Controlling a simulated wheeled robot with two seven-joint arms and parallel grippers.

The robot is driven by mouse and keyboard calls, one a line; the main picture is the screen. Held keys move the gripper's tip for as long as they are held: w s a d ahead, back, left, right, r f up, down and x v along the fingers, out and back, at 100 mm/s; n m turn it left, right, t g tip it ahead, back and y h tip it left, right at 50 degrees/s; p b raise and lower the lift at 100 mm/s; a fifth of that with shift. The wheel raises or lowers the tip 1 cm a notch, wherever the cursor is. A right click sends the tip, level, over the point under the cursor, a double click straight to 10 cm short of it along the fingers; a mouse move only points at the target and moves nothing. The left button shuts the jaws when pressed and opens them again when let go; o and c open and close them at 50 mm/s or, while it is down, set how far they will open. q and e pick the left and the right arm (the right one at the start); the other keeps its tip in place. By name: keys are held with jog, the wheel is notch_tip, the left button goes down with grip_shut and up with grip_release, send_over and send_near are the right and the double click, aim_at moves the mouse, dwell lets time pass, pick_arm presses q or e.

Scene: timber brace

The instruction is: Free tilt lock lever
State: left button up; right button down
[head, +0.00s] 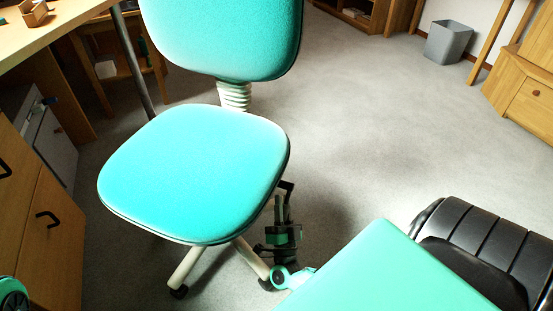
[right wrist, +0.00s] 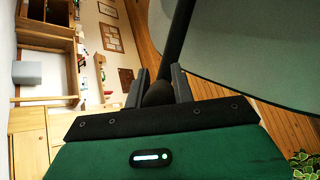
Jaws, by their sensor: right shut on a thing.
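The turquoise office chair's seat (head: 195,175) fills the left middle of the head view. My right gripper (head: 282,207) is low beside the seat's right edge. In the right wrist view, its two grey fingers stand on both sides of the dark rounded end of the tilt lock lever (right wrist: 158,93), and it is shut on it. In the head view the seat and gripper hide most of the lever. My left gripper is out of view.
The chair's pale legs (head: 186,268) and casters reach out below the seat, close to my right gripper. A wooden desk (head: 60,28) and cabinet (head: 45,235) stand at the left. A grey bin (head: 447,42) is far right. The carpet (head: 370,130) right of the chair is clear.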

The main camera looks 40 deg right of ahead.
jog(key=shift+w+d+f+n+t, duration=0.1)
jog(key=shift+d+n+t, duration=0.05)
jog(key=shift+n+t, duration=0.2)
jog(key=c, duration=1.2)
grip_release()
